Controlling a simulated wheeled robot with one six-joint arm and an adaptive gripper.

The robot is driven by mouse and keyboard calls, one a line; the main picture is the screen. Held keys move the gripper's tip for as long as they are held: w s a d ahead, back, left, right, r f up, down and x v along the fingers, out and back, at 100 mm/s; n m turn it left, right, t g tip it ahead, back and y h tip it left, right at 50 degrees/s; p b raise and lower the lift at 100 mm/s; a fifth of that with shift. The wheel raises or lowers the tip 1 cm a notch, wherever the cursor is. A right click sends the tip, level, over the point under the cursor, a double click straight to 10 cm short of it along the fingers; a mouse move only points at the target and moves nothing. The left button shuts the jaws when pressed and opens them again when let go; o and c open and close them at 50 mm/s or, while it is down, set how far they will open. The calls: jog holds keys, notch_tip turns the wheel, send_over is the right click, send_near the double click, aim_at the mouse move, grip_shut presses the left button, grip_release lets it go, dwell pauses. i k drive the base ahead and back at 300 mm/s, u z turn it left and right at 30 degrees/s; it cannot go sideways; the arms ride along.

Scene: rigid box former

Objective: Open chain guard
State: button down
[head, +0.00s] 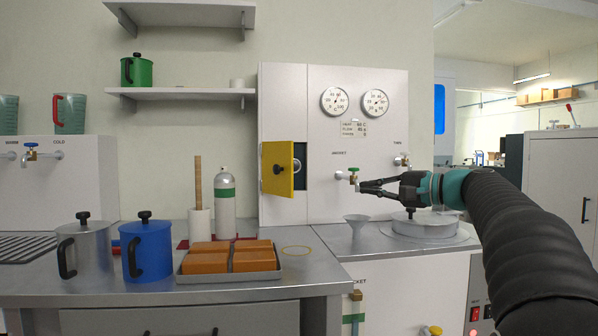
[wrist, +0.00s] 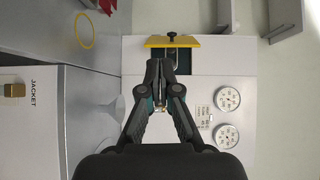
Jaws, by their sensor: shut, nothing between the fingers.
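A yellow hinged panel (head: 276,168) with a black knob, which looks like the guard, is on the white cabinet front in the head view. It stands swung out from a dark recess (head: 300,156) holding a round metal part. The panel shows edge-on in the wrist view (wrist: 185,41), its knob pointing up in the picture. My gripper (head: 362,186) is right of the panel in the head view, near the green-handled jacket tap (head: 354,174). In the wrist view its fingertips (wrist: 160,66) are together, empty, and appear just below the panel. I cannot tell the depth gap.
Two gauges (head: 335,100) sit above on the cabinet. A tray of orange blocks (head: 228,271), a blue jug (head: 146,252) and a metal jug (head: 84,250) stand on the left counter.

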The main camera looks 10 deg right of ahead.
aim_at(278, 156)
jog(key=i, duration=0.9)
